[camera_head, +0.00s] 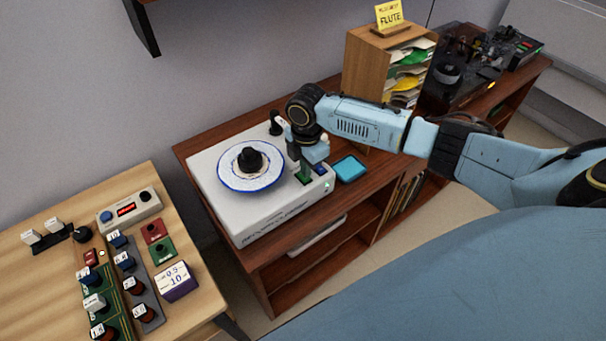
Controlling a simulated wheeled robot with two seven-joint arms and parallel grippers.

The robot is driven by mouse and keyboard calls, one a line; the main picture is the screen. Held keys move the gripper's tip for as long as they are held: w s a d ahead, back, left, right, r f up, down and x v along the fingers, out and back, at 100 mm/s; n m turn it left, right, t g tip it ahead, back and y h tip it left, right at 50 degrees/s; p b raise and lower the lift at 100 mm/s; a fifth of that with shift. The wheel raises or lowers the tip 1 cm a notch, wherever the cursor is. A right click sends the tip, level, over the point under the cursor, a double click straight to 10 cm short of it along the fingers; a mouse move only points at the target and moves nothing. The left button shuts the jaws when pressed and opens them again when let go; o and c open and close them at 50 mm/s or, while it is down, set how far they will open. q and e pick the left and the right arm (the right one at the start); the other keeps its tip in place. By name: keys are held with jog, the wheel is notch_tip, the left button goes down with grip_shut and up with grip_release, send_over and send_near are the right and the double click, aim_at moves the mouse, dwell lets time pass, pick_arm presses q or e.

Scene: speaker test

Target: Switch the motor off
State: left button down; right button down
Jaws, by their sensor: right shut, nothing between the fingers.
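A white box-shaped device (232,217) with dark lettering on its front stands on the brown wooden cabinet. On its top is a round white plate with a blue rim (236,182) and a black knob (249,158) at its middle. At its right corner are a green part (303,178), a blue part (320,169) and a small green light (327,186). My right gripper (306,168) is shut and empty, pointing down just over these parts. It partly hides them, and I cannot tell whether it touches them. My left gripper is not in view.
A teal tray (349,169) lies right of the device. A wooden paper rack (367,65) with a yellow FLUTE sign (389,14) stands behind my right arm.

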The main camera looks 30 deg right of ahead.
jog(key=shift+f+b, duration=0.5)
jog(key=shift+f, duration=0.45)
dwell(0.6)
notch_tip(320, 180, up, 7)
jog(key=p, duration=0.7)
jog(key=shift+p, duration=0.4)
